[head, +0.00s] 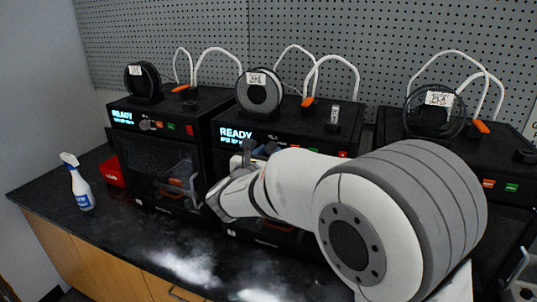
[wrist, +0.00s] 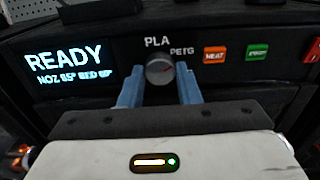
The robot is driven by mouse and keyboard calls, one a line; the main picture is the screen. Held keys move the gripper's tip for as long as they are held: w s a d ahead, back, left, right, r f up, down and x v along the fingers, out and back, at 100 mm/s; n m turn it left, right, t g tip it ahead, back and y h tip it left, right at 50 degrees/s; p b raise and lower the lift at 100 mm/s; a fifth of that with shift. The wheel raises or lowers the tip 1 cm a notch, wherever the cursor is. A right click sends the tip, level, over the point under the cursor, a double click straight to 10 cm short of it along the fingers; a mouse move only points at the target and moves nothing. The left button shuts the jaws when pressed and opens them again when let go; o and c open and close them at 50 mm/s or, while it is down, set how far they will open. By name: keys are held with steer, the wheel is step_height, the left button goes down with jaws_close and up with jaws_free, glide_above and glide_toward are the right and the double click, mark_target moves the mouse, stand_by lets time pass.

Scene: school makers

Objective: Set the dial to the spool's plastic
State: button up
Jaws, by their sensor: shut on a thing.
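The dial (wrist: 159,68) is a grey round knob on the middle printer's front panel. "PLA" is printed above it and "PETG" to its upper right. A small reddish mark shows on its right side, seemingly toward PETG. My gripper (wrist: 160,84) has its two blue fingers on either side of the dial and is shut on it; in the head view it (head: 256,148) is at the middle printer's panel, hiding the dial. The middle printer's spool (head: 260,93) is grey in a dark holder, with a white label too small to read surely.
The middle printer's screen (wrist: 68,62) reads READY. An orange HEAT button (wrist: 215,54) and a green button (wrist: 257,52) sit right of the dial. Other printers stand left (head: 155,105) and right, each with a spool. A spray bottle (head: 77,182) stands on the dark counter (head: 130,235).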

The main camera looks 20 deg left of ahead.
steer(key=shift+f, duration=0.1)
steer(key=m+b, duration=0.1)
steer(key=b, duration=0.1)
steer(key=m+b, duration=0.1)
steer(key=b, duration=0.2)
steer(key=shift+f, duration=0.3)
steer(key=m+b, duration=0.4)
steer(key=b, duration=0.2)
steer(key=shift+b, duration=0.35)
steer(key=m+b, duration=0.3)
steer(key=b, duration=0.2)
steer(key=shift+r, duration=0.1)
steer(key=m+b, duration=0.2)
steer(key=b, duration=0.1)
steer(key=shift+r+m, duration=0.25)
steer(key=shift+m, duration=0.15)
steer(key=shift+r, duration=0.1)
steer(key=o, duration=1)
steer(key=shift+a, duration=0.1)
